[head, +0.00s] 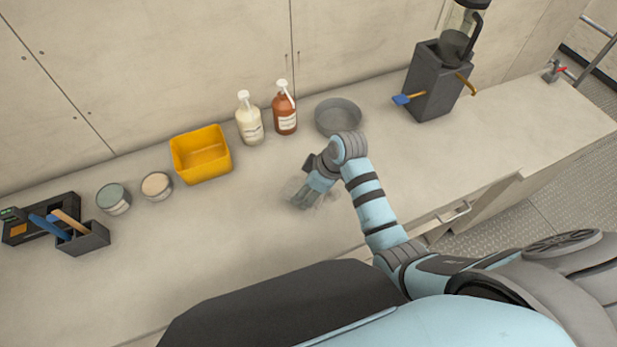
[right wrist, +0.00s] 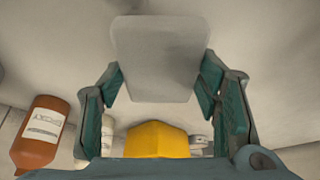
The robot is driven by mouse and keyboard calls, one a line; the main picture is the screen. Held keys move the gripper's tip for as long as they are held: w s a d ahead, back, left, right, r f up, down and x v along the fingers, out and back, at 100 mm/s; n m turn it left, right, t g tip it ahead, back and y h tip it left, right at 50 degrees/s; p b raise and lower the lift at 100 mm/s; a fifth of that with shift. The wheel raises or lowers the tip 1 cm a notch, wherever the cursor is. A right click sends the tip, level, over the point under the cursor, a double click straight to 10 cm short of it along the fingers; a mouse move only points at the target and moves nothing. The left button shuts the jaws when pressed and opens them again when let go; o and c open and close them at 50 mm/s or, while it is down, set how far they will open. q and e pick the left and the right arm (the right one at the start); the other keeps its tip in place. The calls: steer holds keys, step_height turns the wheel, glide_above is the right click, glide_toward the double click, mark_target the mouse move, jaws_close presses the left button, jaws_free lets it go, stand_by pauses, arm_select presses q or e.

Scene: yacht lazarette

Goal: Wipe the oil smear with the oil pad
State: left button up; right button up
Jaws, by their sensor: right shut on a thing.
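My right gripper (head: 304,197) is low over the middle of the bench. In the right wrist view the gripper (right wrist: 160,95) has its two fingers on either side of a pale grey, flat oil pad (right wrist: 160,55) and is shut on it. In the head view the pad is mostly hidden by the gripper. A faint greyish patch, apparently the oil smear (head: 331,197), shows on the bench beside the gripper. Its full extent is hidden, and I cannot tell whether the pad touches the bench. My left gripper is not in view.
A yellow bin (head: 201,154), a cream bottle (head: 249,121), a brown bottle (head: 285,110) and a grey bowl (head: 338,118) stand along the back. Two tins and a tool holder (head: 83,238) are left. A dark dispenser (head: 436,82) stands right. The front left bench is clear.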

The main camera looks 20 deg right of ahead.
mark_target(299, 188)
steer(key=shift+r, duration=2.25)
steer(key=shift+f, duration=0.1)
